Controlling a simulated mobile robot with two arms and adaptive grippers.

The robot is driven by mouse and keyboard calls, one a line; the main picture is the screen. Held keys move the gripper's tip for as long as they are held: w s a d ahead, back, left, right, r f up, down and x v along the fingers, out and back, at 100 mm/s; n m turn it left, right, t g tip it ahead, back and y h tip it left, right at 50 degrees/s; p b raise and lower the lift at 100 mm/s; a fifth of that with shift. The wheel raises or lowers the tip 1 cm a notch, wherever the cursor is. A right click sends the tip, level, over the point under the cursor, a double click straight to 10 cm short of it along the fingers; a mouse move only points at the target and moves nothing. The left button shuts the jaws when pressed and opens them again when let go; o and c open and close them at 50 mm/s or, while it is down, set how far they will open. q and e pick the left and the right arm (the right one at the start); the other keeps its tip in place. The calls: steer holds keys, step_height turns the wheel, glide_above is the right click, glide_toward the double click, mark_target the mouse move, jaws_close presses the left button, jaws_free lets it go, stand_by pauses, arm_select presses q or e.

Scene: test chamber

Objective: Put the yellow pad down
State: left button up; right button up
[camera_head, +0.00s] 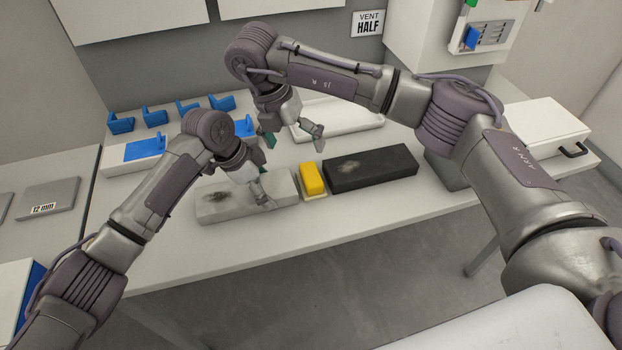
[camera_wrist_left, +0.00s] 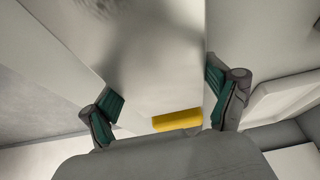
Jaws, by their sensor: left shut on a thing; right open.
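The yellow pad (camera_head: 313,177) sits on a thin pale base on the table, between a light grey block (camera_head: 222,201) and a black block (camera_head: 372,169). In the left wrist view the yellow pad (camera_wrist_left: 178,121) shows beyond the grey block's end. My left gripper (camera_head: 264,182) is shut across the right end of the grey block, left of the pad. Its green finger pads straddle the grey block (camera_wrist_left: 155,75) in the wrist view. My right gripper (camera_head: 292,136) is open and empty, behind and above the yellow pad.
A white tray (camera_head: 345,122) lies behind the black block. Several blue holders (camera_head: 155,116) and a white box with a blue part (camera_head: 131,158) stand at the back left. A white case (camera_head: 540,128) is at the right. The front table strip is clear.

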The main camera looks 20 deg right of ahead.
mark_target(309, 173)
steer(key=d+f+m, duration=0.1)
steer(key=f+m, duration=0.2)
steer(key=d+f+m+h, duration=0.1)
steer(key=f+m, duration=0.3)
steer(key=d+f+m, duration=0.1)
steer(key=f+m, duration=0.3)
steer(key=shift+d+f, duration=0.1)
steer(key=shift+d, duration=0.1)
steer(key=c, duration=1.1)
step_height(309, 173, up, 10)
steer(key=shift+r, duration=0.15)
step_height(309, 173, down, 10)
stand_by(0.6)
